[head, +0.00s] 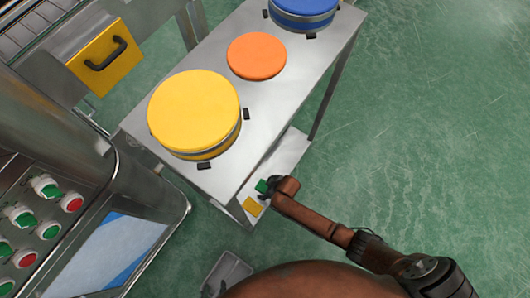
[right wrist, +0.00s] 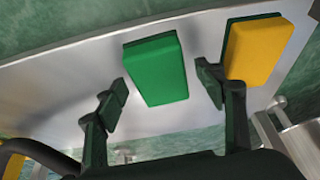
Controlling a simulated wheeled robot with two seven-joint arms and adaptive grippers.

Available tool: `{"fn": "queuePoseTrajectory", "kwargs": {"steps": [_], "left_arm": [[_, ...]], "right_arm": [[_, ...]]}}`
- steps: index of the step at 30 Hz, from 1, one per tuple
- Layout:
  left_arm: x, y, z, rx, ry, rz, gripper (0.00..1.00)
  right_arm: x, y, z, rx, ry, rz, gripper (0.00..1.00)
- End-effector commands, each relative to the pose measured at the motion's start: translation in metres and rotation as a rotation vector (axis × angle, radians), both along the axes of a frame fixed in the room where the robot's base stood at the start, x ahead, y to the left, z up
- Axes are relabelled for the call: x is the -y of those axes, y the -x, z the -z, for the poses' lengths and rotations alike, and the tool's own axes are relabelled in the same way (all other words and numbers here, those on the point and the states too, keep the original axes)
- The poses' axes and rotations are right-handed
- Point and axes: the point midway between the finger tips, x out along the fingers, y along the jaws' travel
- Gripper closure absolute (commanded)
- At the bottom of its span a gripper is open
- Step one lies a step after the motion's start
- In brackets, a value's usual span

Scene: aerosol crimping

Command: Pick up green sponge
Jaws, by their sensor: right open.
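The green sponge (right wrist: 157,70) lies on a shiny metal lower shelf. In the right wrist view it sits between and a little beyond the two fingertips of my right gripper (right wrist: 162,80). The gripper is open, with gaps on both sides of the sponge. In the head view the green sponge (head: 262,186) shows as a small patch at the end of my right arm, partly hidden by my right gripper (head: 270,188).
A yellow sponge (right wrist: 262,50) with a dark green side lies right of the green one, close to my right finger. The shelf (head: 283,158) is under a metal table (head: 205,180) carrying yellow, orange and blue round items. A grey tray (head: 236,267) is at the bottom.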

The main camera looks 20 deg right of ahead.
Motion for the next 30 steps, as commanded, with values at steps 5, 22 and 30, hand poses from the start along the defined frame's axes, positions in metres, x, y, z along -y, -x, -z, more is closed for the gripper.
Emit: {"fn": "queuePoseTrajectory", "kwargs": {"steps": [5, 22, 30], "left_arm": [[0.0, -0.0002, -0.0006, 0.0, 0.0, 0.0, 0.6], [-0.0001, -0.0005, -0.0008, 0.0, 0.0, 0.0, 0.6], [0.0008, -0.0003, -0.0034, -0.008, 0.001, 0.001, 0.6]], "right_arm": [[0.0, -0.0005, -0.001, 0.001, 0.0, 0.0, 0.36], [0.0005, 0.0, -0.0006, 0.001, 0.001, 0.0, 0.7], [0.0007, -0.0004, -0.004, 0.001, 0.0, 0.0, 0.7]]}}
